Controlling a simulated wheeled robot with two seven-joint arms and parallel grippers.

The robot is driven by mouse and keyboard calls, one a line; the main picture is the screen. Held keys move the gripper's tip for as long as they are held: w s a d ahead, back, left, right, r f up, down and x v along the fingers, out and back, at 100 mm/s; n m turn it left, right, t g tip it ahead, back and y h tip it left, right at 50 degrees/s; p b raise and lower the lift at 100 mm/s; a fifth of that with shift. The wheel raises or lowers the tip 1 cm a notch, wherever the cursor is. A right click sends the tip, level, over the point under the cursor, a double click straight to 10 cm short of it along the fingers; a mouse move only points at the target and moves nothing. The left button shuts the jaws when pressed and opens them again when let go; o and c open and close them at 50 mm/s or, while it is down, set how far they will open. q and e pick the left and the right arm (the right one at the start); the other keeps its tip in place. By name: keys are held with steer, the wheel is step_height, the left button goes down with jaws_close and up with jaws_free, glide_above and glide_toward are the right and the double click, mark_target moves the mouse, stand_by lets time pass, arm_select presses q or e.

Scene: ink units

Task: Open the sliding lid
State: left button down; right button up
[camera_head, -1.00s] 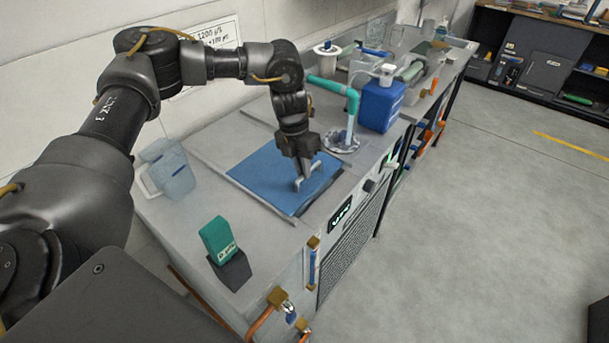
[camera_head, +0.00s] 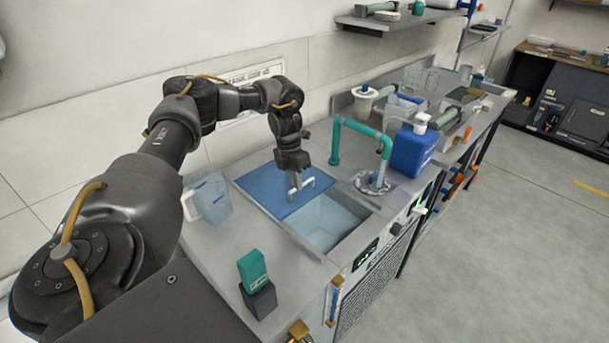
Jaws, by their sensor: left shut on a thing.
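The blue sliding lid (camera_head: 268,193) lies flat in the top of the grey counter unit, pushed toward the wall. In front of it part of the opening shows, a basin (camera_head: 328,222) with a pale inside. A light handle (camera_head: 308,184) stands up from the lid near its front edge. My left gripper (camera_head: 295,183) reaches down from above and is shut on this handle. The fingertips partly hide the handle's near part. My right gripper is not in view.
A clear jug (camera_head: 207,197) stands left of the lid. A green block in a dark holder (camera_head: 256,283) stands at the front. Right of the opening are a teal pipe tap (camera_head: 362,133) and a blue bottle (camera_head: 412,150).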

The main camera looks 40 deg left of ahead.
arm_select(q)
steer(key=c, duration=1.5)
jaws_free()
steer(key=shift+r, duration=0.15)
steer(key=r, duration=0.3)
steer(key=a+r, duration=0.1)
steer(key=r, duration=0.3)
steer(key=a+r, duration=0.1)
steer(key=r, duration=0.2)
steer(key=shift+w+r+p, duration=0.1)
steer(key=shift+r+p, duration=0.05)
steer(key=shift+p, duration=0.25)
